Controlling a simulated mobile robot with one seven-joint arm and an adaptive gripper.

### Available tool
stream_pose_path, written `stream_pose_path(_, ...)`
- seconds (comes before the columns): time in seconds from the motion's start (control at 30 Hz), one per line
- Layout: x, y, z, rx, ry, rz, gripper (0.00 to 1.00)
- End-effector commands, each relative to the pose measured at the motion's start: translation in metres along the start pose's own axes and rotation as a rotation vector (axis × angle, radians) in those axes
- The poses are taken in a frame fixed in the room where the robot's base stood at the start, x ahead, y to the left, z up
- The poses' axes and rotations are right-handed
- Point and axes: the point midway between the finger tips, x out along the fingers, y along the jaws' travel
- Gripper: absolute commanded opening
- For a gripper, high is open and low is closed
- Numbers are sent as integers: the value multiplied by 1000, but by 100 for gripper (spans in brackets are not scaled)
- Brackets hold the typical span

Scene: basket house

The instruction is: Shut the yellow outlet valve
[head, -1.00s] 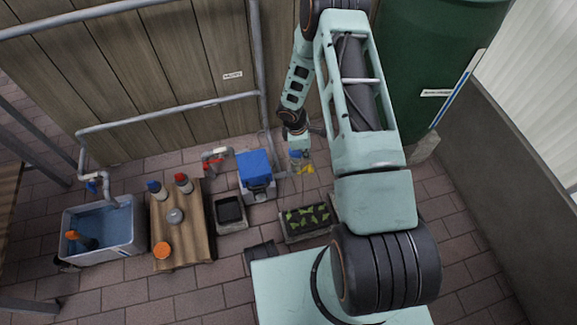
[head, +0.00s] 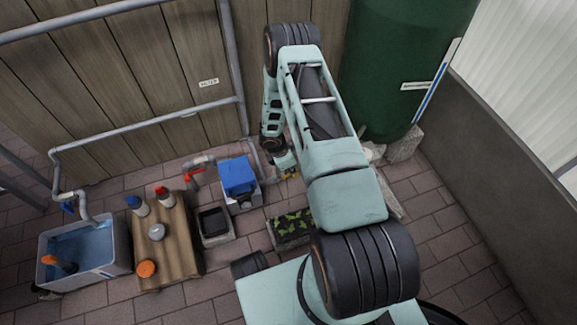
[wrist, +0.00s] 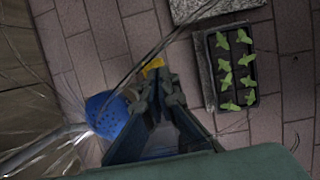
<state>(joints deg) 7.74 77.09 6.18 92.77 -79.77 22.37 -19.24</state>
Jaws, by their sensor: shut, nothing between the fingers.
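The yellow valve handle (wrist: 153,67) shows in the wrist view just beyond my fingertips, as a small yellow piece above the brick floor. In the head view only a bit of yellow (head: 292,175) shows beside my gripper (head: 287,166); the rest is hidden behind the gripper and arm. In the wrist view my gripper (wrist: 161,88) is shut and empty, its tips close to the yellow handle. I cannot tell whether they touch it. The valve body and its pipe are not clear.
A blue perforated round head (wrist: 105,113) is left of my fingers. A seedling tray (head: 291,226) is close by on the floor. A blue-topped box (head: 239,180) and a red-handled tap (head: 196,173) stand left. The green tank (head: 405,70) stands behind right.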

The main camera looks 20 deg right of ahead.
Motion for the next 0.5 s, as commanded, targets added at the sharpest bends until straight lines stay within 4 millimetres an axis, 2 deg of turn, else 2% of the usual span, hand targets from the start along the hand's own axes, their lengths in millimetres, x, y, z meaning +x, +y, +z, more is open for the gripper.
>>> stream_pose_path(0.03, 10, -1, -1, 2, 1, -1, 0)
stream_pose_path(0.2, 21, 0, -1, 0, 1, 0, 0)
stream_pose_path(0.5, 22, 0, 0, 0, 1, 1, 0)
